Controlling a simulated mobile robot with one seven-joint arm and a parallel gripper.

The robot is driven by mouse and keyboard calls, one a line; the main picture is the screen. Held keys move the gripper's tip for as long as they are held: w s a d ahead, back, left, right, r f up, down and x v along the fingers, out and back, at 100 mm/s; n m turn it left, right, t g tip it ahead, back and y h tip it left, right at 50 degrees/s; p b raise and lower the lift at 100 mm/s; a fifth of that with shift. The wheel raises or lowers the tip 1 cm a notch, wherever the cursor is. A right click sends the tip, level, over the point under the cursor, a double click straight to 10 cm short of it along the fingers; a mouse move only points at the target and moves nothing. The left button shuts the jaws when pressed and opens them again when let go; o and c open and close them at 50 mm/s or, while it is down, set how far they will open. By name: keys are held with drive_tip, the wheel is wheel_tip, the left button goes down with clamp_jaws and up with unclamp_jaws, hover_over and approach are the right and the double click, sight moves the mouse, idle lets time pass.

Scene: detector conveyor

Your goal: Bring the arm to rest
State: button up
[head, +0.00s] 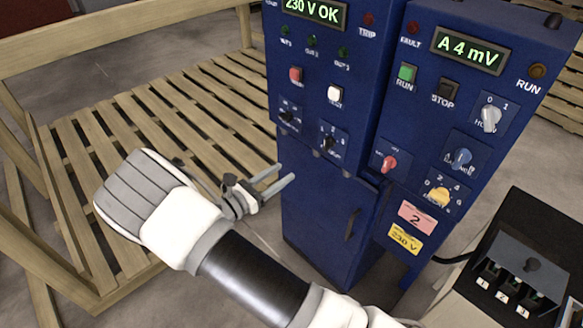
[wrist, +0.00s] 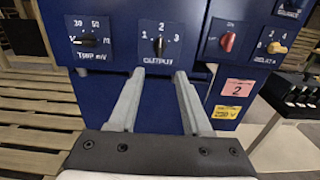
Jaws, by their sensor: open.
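My gripper (head: 279,178) is in front of the blue control cabinet (head: 322,215) in the head view, with my arm reaching in from the bottom. In the wrist view my gripper (wrist: 155,90) has its two grey fingers spread apart with nothing between them. The fingers point at the cabinet just below the OUTPUT knob (wrist: 159,44), which points to 2. The fingertips look close to the cabinet face; I cannot tell whether they touch it.
A red knob (head: 389,163), yellow knob (head: 438,196) and blue knob (head: 460,158) are on the right panel. A black switch box (head: 530,262) stands at lower right. Wooden pallet slats (head: 180,110) lie left. Displays read "230 V OK" (head: 313,9) and "A 4 mV" (head: 468,50).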

drive_tip(key=shift+s+a, duration=0.25)
idle(0.3)
drive_tip(key=s+d+r+m+g+y, duration=0.2)
drive_tip(key=s+d+r+m+g, duration=0.25)
drive_tip(key=d+r+m, duration=0.2)
drive_tip(key=s+d+r+m+g+y, duration=0.2)
drive_tip(key=s+d+r+m+g, duration=0.2)
drive_tip(key=d+r+m+g, duration=0.25)
drive_tip(key=s+d+r+m+t+y, duration=0.1)
drive_tip(key=s+r+m+y, duration=0.3)
drive_tip(key=s, duration=0.4)
drive_tip(key=s+d+r+m+t+y, duration=0.2)
drive_tip(key=s+r+m+t+y, duration=0.1)
drive_tip(key=s+r+m+y, duration=0.2)
drive_tip(key=s+r+m, duration=0.2)
drive_tip(key=s+m, duration=0.2)
drive_tip(key=shift+t, duration=0.3)
